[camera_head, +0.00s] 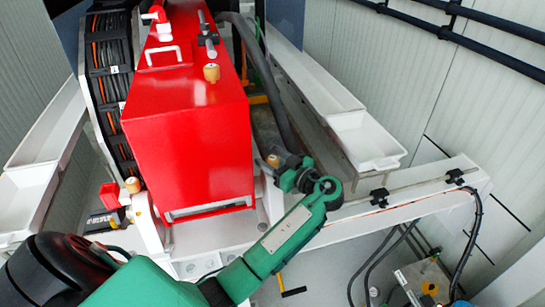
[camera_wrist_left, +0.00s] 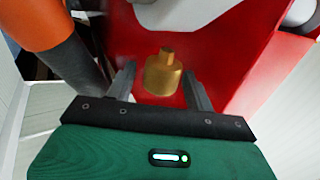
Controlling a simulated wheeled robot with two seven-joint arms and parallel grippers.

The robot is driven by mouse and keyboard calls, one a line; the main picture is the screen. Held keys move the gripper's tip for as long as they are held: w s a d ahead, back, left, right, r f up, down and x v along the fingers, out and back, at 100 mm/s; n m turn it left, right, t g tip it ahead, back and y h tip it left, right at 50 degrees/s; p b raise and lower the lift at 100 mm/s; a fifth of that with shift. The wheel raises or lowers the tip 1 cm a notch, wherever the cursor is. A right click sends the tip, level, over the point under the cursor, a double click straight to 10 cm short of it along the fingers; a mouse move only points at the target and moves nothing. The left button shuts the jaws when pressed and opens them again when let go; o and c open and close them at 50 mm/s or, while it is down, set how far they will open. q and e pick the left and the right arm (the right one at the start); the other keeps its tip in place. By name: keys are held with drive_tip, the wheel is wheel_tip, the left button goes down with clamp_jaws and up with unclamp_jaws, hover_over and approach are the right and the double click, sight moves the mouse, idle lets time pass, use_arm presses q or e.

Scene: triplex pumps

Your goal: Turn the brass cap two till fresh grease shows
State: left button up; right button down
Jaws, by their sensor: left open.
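Three brass caps show in the head view. One (camera_head: 211,72) stands on top of the red pump housing (camera_head: 185,140), one (camera_head: 132,185) is at its lower left, and one (camera_head: 273,160) is at its lower right. I see no numbers on them. My left gripper (camera_head: 278,170) is beside the lower right cap. In the left wrist view a brass cap (camera_wrist_left: 163,75) with a narrower stub stands between the two open fingers of my left gripper (camera_wrist_left: 158,85), with gaps on both sides. I see no grease. My right gripper is not in view.
A dark hose (camera_head: 268,80) runs close by the lower right cap. White trays (camera_head: 365,140) and a white beam (camera_head: 420,185) lie to the right. In the left wrist view an orange and black cylinder (camera_wrist_left: 55,45) is near the left finger.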

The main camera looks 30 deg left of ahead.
use_arm(q)
drive_tip(key=c, duration=0.9)
drive_tip(key=shift+f+m+t+b, duration=0.3)
drive_tip(key=shift+t+b, duration=0.3)
drive_tip(key=shift+b, duration=0.15)
drive_tip(key=shift+c, duration=0.2)
drive_tip(key=m+t+h+b, duration=0.1)
drive_tip(key=m+t+b, duration=0.1)
drive_tip(key=t+b, duration=0.1)
drive_tip(key=shift+m+t+h+b, duration=0.3)
drive_tip(key=shift+t+b, duration=0.1)
drive_tip(key=shift+b, duration=0.15)
drive_tip(key=m+t+h+b, duration=0.1)
drive_tip(key=t+b, duration=0.1)
drive_tip(key=shift+r+m+t, duration=0.1)
drive_tip(key=shift+m+t, duration=0.2)
drive_tip(key=shift+m, duration=0.1)
drive_tip(key=shift+r+m+t+h+b, duration=0.15)
drive_tip(key=shift+m+t+h+b, duration=0.2)
drive_tip(key=shift+m+t+h, duration=0.35)
